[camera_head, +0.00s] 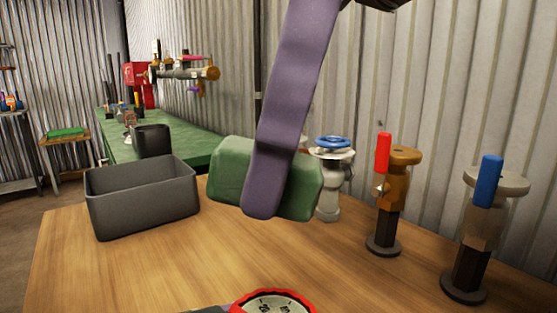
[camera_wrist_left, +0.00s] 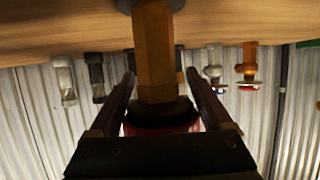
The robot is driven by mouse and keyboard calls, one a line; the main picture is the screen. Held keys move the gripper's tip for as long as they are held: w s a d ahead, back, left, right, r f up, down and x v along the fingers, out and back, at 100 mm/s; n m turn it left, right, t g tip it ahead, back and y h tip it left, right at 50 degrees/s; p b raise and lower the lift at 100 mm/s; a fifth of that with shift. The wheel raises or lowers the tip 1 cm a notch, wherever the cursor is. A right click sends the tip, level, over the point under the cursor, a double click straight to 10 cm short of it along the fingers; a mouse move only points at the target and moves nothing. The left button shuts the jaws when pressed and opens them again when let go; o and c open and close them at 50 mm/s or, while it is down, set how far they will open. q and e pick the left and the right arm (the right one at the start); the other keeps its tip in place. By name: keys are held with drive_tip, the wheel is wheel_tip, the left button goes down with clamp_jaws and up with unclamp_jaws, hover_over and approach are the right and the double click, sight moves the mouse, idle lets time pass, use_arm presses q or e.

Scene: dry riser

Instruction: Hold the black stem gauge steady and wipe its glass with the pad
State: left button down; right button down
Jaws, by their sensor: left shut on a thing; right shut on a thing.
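The gauge (camera_head: 275,303) shows at the bottom edge of the head view, with a red rim and a white numbered dial; the rest is cut off. In the left wrist view, the gauge (camera_wrist_left: 160,112) has a black stem part and red rim below a brass-coloured hexagonal piece. My left gripper (camera_wrist_left: 160,82) is shut on it, one finger on each side. The green pad (camera_head: 232,172) is a thick block in the middle of the head view. My right gripper (camera_head: 268,185), purple, comes from above and is shut on the pad. The pad is above and apart from the dial.
A dark grey open bin (camera_head: 145,210) stands on the wooden table (camera_head: 130,262) at left. A blue-wheeled valve (camera_head: 330,185), a red-handled valve (camera_head: 386,215) and a blue-handled valve (camera_head: 475,240) stand along the right. A corrugated wall (camera_head: 440,80) rises behind. The table's front left is clear.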

drive_tip(key=m, duration=0.2)
drive_tip(key=m+t, duration=0.1)
drive_tip(key=m, duration=0.1)
drive_tip(key=a+m, duration=0.1)
drive_tip(key=m, duration=0.1)
drive_tip(key=shift+w+f, duration=0.25)
drive_tip(key=shift+w, duration=0.05)
drive_tip(key=m, duration=0.1)
drive_tip(key=m+t+h, duration=0.1)
drive_tip(key=m, duration=0.1)
drive_tip(key=shift+w+a+f, duration=0.1)
drive_tip(key=shift+w+a, duration=0.1)
drive_tip(key=shift+f+m, duration=0.15)
drive_tip(key=shift+m, duration=0.25)
hover_over(248, 297)
drive_tip(key=s, duration=0.1)
drive_tip(key=shift+d+f, duration=0.2)
drive_tip(key=shift+f, duration=1.2)
drive_tip(key=shift+d+f, duration=0.2)
drive_tip(key=shift+f, duration=1.2)
drive_tip(key=shift+w+a+f, duration=0.45)
drive_tip(key=shift+w+f, duration=0.05)
drive_tip(key=shift+f, duration=0.1)
drive_tip(key=shift+f, duration=0.5)
